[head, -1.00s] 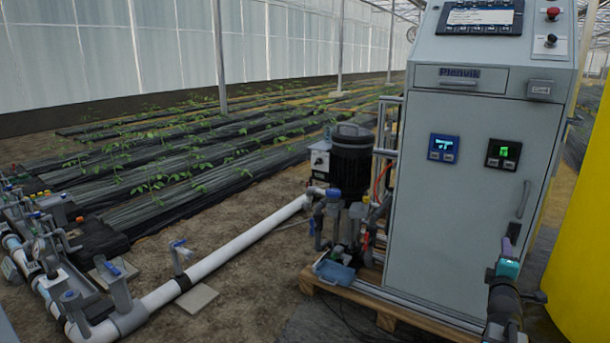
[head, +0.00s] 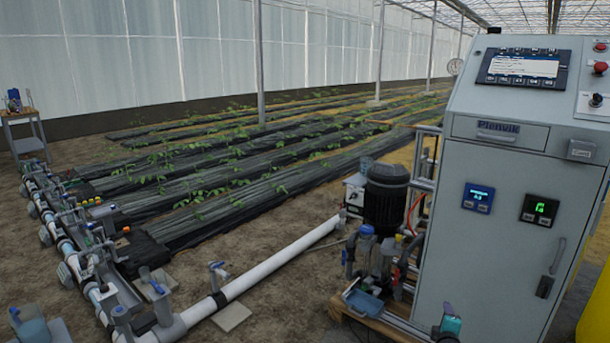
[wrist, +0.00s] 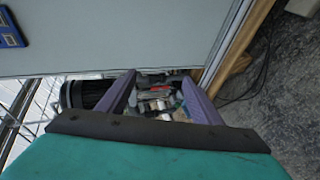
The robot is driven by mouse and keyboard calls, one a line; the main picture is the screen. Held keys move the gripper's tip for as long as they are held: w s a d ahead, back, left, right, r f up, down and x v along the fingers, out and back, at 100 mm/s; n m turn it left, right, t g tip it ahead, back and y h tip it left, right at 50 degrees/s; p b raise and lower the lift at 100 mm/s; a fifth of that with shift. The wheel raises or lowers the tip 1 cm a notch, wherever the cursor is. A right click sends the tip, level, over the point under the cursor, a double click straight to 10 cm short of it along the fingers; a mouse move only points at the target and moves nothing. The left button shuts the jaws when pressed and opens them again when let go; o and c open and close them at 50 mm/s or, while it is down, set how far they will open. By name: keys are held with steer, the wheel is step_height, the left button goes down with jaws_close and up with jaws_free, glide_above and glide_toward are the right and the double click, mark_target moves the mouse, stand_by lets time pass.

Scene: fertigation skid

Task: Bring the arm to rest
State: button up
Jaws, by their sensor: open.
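My gripper (wrist: 159,82) is open in the wrist view. Its two purple fingers stand apart beyond the dark bar and teal body, with nothing held between them. Pump fittings show in the gap, farther off.
A black-topped pump (head: 386,195) and valves stand on a wooden pallet (head: 372,325) left of the cabinet. A white pipe (head: 275,268) runs to a valve manifold at left. A yellow tank (head: 595,312) stands at right. Soil between pipe and crop beds is clear.

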steer(key=s+a+f+m+g+y+p, duration=0.2)
steer(key=s+a+f+g+p, duration=0.2)
steer(key=s+a+f+p, duration=0.45)
steer(key=s+a+f+m+g+y+p, duration=0.1)
steer(key=s+a+f+g+p, duration=0.4)
steer(key=a, duration=0.6)
steer(key=s+a+m+g+p, duration=0.1)
steer(key=s+a+m+g, duration=0.2)
steer(key=s, duration=0.7)
steer(key=s+a+m+g+y+p, duration=0.1)
steer(key=s+a+m+g, duration=0.2)
steer(key=s, duration=0.7)
steer(key=s+a+m+g+y+p, duration=0.1)
steer(key=s+a+m+g, duration=0.2)
steer(key=s, duration=0.7)
steer(key=shift+s+f+m, duration=0.3)
steer(key=shift+s+f, duration=0.1)
steer(key=shift+f, duration=0.05)
